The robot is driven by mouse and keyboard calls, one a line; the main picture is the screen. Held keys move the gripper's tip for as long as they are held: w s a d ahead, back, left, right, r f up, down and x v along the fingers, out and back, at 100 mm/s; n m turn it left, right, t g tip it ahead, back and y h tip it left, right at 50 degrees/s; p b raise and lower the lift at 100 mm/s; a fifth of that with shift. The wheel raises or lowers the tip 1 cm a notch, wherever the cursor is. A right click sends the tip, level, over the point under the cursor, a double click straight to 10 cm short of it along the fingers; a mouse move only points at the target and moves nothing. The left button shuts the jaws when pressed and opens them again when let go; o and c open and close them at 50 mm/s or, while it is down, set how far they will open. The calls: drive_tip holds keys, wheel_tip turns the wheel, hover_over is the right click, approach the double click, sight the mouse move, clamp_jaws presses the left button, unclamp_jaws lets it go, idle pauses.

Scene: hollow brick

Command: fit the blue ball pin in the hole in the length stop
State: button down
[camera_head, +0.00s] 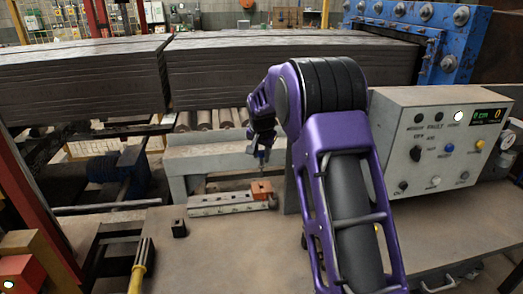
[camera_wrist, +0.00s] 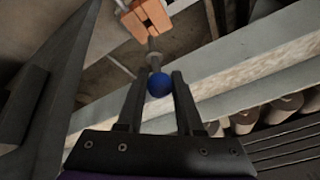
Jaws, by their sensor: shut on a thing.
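My gripper (camera_head: 262,150) is shut on the blue ball pin (camera_wrist: 160,85). In the wrist view the blue ball sits between the fingertips (camera_wrist: 158,82), and the pin's grey shank points away toward an orange block. In the head view the gripper hangs above the orange block (camera_head: 261,189), which sits at the right end of a pale rail (camera_head: 222,205) and seems to be the length stop. In the wrist view the block (camera_wrist: 146,16) shows at the top, partly cut off. The hole is not clear, and I cannot tell whether the pin's tip touches the block.
A small black block (camera_head: 179,228) stands on the bench (camera_head: 190,265) left of the rail. A grey control box (camera_head: 440,145) stands at the right. Rollers (camera_head: 210,118) and stacked dark slabs (camera_head: 290,70) lie behind. The front bench is mostly clear.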

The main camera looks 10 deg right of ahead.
sight(262, 172)
drive_tip(key=shift+f+b, duration=0.45)
drive_tip(key=shift+f, duration=0.65)
drive_tip(key=shift+f+b, duration=1.9)
drive_tip(key=shift+f, duration=0.9)
drive_tip(key=shift+c, duration=2.4)
unclamp_jaws()
drive_tip(key=p+v, duration=0.1)
drive_tip(key=v, duration=1.6)
drive_tip(key=shift+r, duration=0.25)
drive_tip(key=shift+s, duration=0.1)
